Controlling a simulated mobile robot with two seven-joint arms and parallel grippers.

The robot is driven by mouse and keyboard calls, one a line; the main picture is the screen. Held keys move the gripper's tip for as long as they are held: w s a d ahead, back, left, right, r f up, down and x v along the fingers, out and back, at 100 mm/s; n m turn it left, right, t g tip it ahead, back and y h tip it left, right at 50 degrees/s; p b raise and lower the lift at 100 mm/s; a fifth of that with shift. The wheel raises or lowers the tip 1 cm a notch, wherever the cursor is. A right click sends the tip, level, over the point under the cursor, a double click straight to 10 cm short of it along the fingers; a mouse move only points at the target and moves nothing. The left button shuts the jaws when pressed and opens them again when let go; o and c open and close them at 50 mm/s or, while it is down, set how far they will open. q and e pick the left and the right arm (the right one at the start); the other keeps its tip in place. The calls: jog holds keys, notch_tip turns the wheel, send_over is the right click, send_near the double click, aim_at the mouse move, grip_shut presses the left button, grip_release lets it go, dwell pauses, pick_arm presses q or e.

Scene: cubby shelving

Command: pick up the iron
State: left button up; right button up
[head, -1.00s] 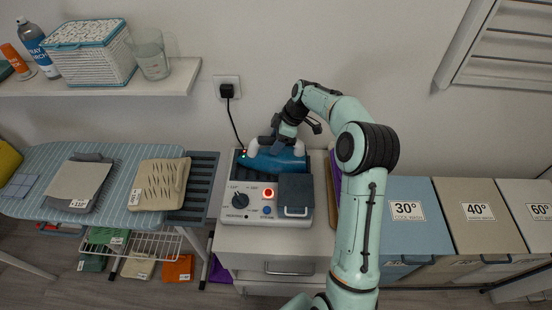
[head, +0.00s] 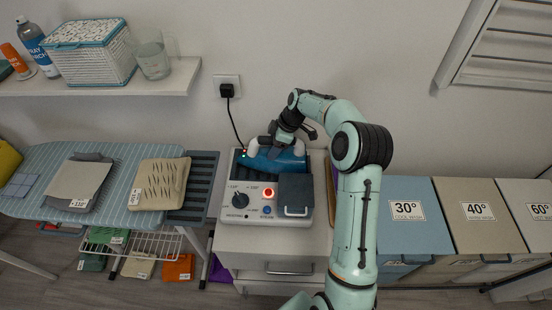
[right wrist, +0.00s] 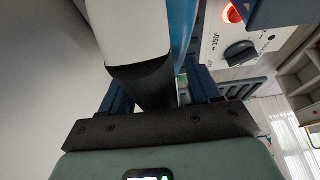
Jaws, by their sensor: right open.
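The iron (head: 285,161) has a blue body and a white-ended handle with a dark middle. It sits at the back of a grey ironing station (head: 228,213). My right gripper (head: 270,144) is at the handle from above and is open. In the right wrist view the handle (right wrist: 130,35), white with a dark grip, runs between the two open fingers of the right gripper (right wrist: 160,92). I cannot tell whether either finger touches it. My arm and hand hide part of the handle. My left gripper is not in view.
A black plug and cord (head: 228,91) hang on the wall behind the station. An ironing board (head: 117,203) with folded cloths is at left. A shelf (head: 120,86) with a basket, jug and spray bottles is above it. Laundry bins (head: 408,190) stand at right.

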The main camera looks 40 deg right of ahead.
jog(key=shift+c, duration=0.3)
grip_shut()
jog(key=c, duration=1.1)
grip_release()
notch_tip(320, 180, up, 19)
jog(key=shift+w, duration=0.1)
jog(key=c, duration=1.1)
grip_release()
jog(key=shift+r, duration=0.9)
